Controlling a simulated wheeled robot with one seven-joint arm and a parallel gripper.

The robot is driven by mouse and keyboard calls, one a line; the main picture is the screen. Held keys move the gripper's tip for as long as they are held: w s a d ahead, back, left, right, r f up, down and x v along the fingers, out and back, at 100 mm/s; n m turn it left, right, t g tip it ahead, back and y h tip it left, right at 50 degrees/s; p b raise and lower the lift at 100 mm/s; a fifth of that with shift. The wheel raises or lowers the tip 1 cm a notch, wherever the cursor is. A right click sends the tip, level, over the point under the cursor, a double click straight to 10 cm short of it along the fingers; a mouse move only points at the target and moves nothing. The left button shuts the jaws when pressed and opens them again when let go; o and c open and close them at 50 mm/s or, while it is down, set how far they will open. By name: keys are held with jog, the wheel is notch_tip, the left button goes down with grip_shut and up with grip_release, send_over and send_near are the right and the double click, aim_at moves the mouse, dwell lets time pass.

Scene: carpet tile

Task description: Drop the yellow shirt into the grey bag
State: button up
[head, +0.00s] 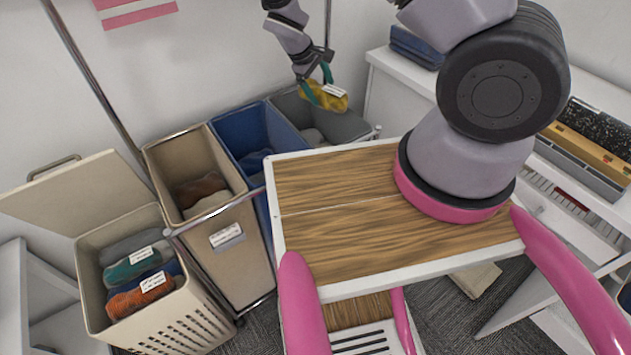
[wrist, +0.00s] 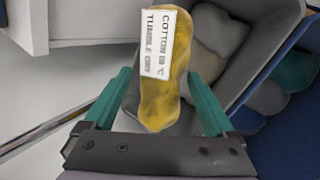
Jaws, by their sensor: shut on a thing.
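The yellow shirt (head: 326,95) is a small folded bundle with a white care label. My gripper (head: 322,84), with green fingers, is shut on it and holds it above the grey bag (head: 345,128) at the back. In the wrist view the shirt (wrist: 163,85) lies between the green fingers (wrist: 160,102), its label reading cotton and tumble dry. The grey bag (wrist: 262,40) shows behind and to the right of the shirt there, with pale cloth inside. The shirt hides part of the bag's opening.
A blue bag (head: 243,130) and a beige bag (head: 170,160) stand left of the grey one in the same rack. An open-lidded basket (head: 170,320) with labelled clothes is at front left. A white counter (head: 385,60) stands close to the right of the grey bag.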

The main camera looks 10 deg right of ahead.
jog(key=o, duration=1.2)
jog(key=v, duration=1)
jog(key=shift+a+r, duration=0.2)
jog(key=shift+r, duration=0.15)
